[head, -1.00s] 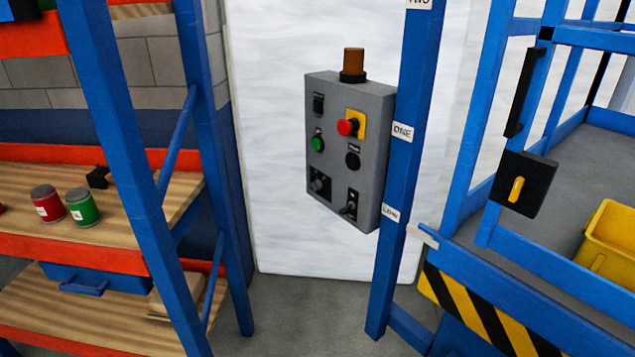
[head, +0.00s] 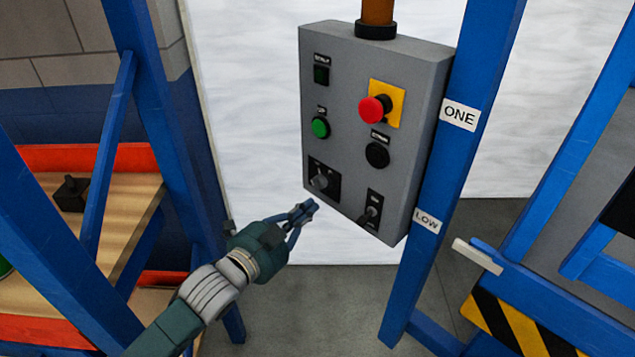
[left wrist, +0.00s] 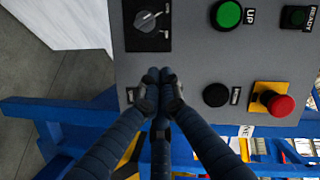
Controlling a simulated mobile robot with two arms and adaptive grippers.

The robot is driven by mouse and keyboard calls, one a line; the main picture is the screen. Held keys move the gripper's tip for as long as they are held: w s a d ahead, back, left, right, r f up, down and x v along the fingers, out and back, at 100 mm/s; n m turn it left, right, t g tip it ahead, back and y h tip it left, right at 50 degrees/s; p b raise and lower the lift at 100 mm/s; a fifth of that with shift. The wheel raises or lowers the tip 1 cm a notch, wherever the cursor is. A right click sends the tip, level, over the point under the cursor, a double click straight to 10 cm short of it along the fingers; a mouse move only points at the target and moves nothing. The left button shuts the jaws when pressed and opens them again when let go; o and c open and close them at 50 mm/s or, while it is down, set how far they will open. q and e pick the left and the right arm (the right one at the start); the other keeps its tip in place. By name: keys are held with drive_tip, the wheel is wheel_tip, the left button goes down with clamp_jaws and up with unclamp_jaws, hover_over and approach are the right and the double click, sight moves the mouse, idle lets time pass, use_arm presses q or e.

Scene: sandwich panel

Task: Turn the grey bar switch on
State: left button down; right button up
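The grey control panel (head: 345,120) hangs beside a blue post. At its lower left, a grey bar switch (head: 321,179) sits on a black plate; in the left wrist view its bar (left wrist: 148,20) lies slanted across a round base. At the panel's lower right is a lever switch (head: 371,213), which my fingers seem to hide in the left wrist view. My left gripper (head: 306,209) is in front of the panel's lower left edge, just below the bar switch and apart from it. Its fingertips (left wrist: 161,75) are together with nothing between them. My right gripper is out of view.
The panel also carries a red mushroom button (head: 374,109), a green button (head: 320,128) and a black button (head: 377,154). A blue post (head: 455,150) stands close to the panel's right. Wooden shelves (head: 110,215) are at left; open floor lies below the panel.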

sight(327, 184)
use_arm(q)
drive_tip(key=p+x, duration=0.1)
drive_tip(key=x, duration=0.8)
drive_tip(key=shift+w+d, duration=0.25)
drive_tip(key=shift+d, duration=0.1)
drive_tip(key=a, duration=0.1)
drive_tip(key=w+a+f+p, duration=0.1)
drive_tip(key=shift+w+a+f, duration=0.25)
drive_tip(key=shift+w+f, duration=0.05)
drive_tip(key=shift+w, duration=0.05)
drive_tip(key=shift+w+a+f, duration=0.2)
drive_tip(key=shift+f+b, duration=0.2)
drive_tip(key=shift+b, duration=0.2)
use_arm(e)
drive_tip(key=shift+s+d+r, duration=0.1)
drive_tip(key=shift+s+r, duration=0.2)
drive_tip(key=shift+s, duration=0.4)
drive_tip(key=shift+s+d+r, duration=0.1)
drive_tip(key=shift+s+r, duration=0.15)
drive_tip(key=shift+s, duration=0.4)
use_arm(q)
drive_tip(key=shift+w+a+f+m, duration=0.1)
drive_tip(key=shift+a+m, duration=0.05)
drive_tip(key=shift+m, duration=0.25)
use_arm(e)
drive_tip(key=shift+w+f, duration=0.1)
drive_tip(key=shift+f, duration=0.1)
